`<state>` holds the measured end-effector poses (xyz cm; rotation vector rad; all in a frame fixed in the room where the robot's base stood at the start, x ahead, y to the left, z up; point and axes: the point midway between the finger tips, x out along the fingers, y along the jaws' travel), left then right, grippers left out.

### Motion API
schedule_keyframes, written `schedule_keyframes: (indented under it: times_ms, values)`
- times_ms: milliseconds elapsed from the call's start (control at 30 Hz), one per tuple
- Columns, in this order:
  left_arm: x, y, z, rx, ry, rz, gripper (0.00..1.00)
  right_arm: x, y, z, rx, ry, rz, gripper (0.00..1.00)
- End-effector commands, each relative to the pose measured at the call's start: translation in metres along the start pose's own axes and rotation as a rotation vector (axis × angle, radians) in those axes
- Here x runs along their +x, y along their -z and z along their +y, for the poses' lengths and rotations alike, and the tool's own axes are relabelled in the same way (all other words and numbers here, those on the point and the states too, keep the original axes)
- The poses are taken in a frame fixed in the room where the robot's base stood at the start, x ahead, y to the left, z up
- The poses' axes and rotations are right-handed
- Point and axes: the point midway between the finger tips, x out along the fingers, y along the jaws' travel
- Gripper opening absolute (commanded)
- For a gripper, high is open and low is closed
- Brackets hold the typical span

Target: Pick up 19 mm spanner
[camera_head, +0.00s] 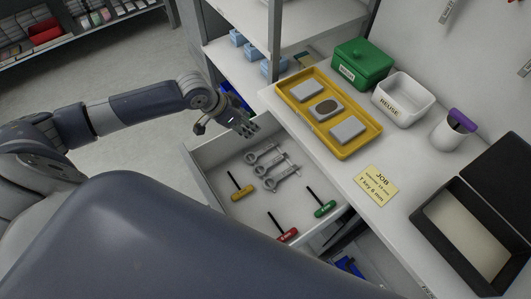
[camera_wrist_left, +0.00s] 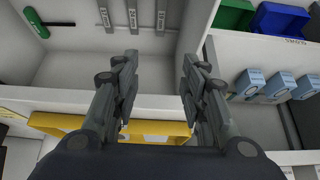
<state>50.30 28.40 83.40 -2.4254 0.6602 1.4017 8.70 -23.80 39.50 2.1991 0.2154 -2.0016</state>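Three grey spanners lie side by side in the open white drawer: a far one (camera_head: 264,156), a middle one (camera_head: 269,168) and a near one (camera_head: 281,178). My left gripper (camera_head: 246,130) is above the drawer's far end, apart from the spanners. In the left wrist view its fingers (camera_wrist_left: 158,75) are spread with nothing between them. My right gripper is not in view.
The drawer also holds yellow (camera_head: 240,188), red (camera_head: 284,231) and green (camera_head: 321,208) T-handle keys. On the worktop beside it are a yellow tray (camera_head: 294,115), a green box (camera_head: 362,65), a white REUSE bin (camera_head: 402,105), a job card (camera_head: 377,185) and a black case (camera_head: 440,244).

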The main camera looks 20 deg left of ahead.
Motion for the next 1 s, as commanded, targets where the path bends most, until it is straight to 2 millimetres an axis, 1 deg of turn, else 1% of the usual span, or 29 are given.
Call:
schedule_keyframes:
  times_ms: [33,167,300,467,567,800,900,1000]
  values:
    - [0.012,-0.007,0.0,0.0,0.0,0.0,0.4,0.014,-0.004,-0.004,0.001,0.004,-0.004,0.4]
    - [0.025,-0.014,0.0,0.0,0.0,0.0,0.4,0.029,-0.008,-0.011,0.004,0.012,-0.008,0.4]
    - [0.034,-0.019,0.0,0.0,0.0,0.001,0.4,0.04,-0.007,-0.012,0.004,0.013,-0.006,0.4]
    - [0.044,-0.025,0.0,-0.001,-0.001,0.0,0.4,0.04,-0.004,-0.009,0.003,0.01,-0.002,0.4]
    - [0.06,-0.035,0.001,-0.002,-0.003,-0.002,0.4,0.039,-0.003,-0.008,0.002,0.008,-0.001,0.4]
    - [0.105,-0.06,0.001,-0.003,-0.001,-0.002,0.4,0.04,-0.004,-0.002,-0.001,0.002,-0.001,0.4]
    - [0.118,-0.058,0.0,-0.001,0.0,0.002,0.4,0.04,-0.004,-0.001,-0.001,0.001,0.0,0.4]
    - [0.126,-0.059,0.001,-0.001,-0.001,0.001,0.4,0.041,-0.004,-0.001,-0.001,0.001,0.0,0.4]
